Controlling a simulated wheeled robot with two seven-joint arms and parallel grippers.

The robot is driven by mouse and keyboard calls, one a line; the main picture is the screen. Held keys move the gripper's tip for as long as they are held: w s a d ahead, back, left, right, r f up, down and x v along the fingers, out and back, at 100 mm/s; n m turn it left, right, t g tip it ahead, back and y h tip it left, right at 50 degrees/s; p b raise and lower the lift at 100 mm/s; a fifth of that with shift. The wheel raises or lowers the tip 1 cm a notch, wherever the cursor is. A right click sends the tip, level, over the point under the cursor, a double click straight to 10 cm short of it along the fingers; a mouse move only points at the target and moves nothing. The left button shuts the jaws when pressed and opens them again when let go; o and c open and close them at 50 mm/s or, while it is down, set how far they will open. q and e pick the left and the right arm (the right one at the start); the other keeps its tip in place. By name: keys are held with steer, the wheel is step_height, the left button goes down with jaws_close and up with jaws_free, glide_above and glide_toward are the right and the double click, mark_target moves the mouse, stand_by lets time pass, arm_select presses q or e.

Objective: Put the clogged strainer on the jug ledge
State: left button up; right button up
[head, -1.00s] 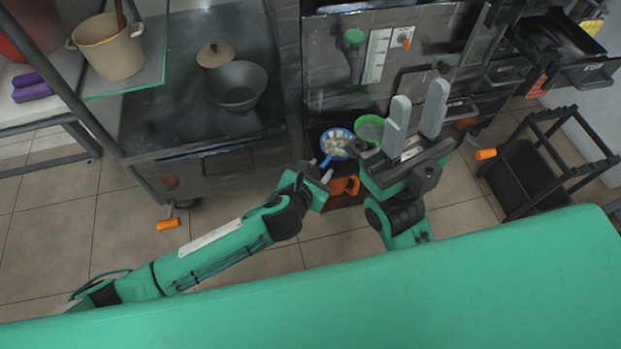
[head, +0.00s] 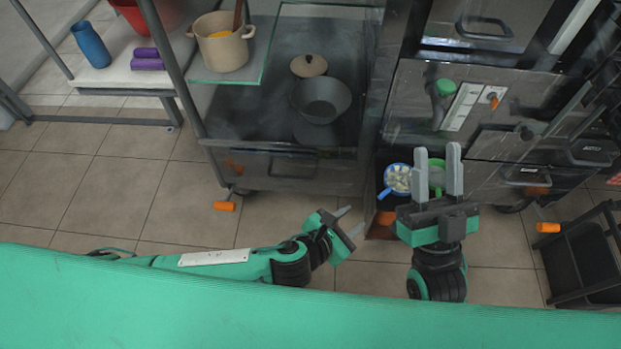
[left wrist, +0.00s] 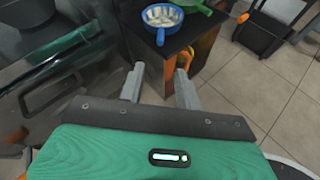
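A blue strainer (head: 399,176) full of pale lumps sits on a dark low surface below the press front, its handle pointing down-left. It also shows at the top of the left wrist view (left wrist: 162,14), handle toward me. A green round strainer or bowl (head: 437,176) is right beside it, partly hidden by my right gripper's fingers. I cannot make out a jug ledge. My left gripper (head: 351,221) is open and empty, left of and short of the blue handle; its spread fingers (left wrist: 159,86) also show in the left wrist view. My right gripper (head: 438,152) is open and empty.
An orange object (left wrist: 185,58) is at the low surface's near edge. A metal cabinet (head: 280,172) with a dark pan (head: 321,98) on top stands left. A black cart (head: 585,262) stands at the right. Tiled floor between is clear.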

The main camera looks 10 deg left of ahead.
arm_select(q)
step_height(320, 180, up, 18)
steer(key=s+d+n+t+h, duration=0.2)
steer(key=n+h, duration=0.5)
steer(key=n, duration=1.2)
steer(key=s+a+r+n+t+y, duration=0.1)
steer(key=a+r+n+t+y, duration=0.2)
steer(key=a+n, duration=0.7)
steer(key=s+a+r+n+t+y, duration=0.1)
steer(key=a+r+n+t+y, duration=0.3)
steer(key=a+r+n+t, duration=0.4)
steer(key=a+n+t, duration=0.2)
steer(key=n+t, duration=0.1)
steer(key=n, duration=0.3)
steer(key=shift+a+r+n+y, duration=0.2)
steer(key=shift+a+n+y, duration=0.1)
steer(key=shift+n, duration=0.1)
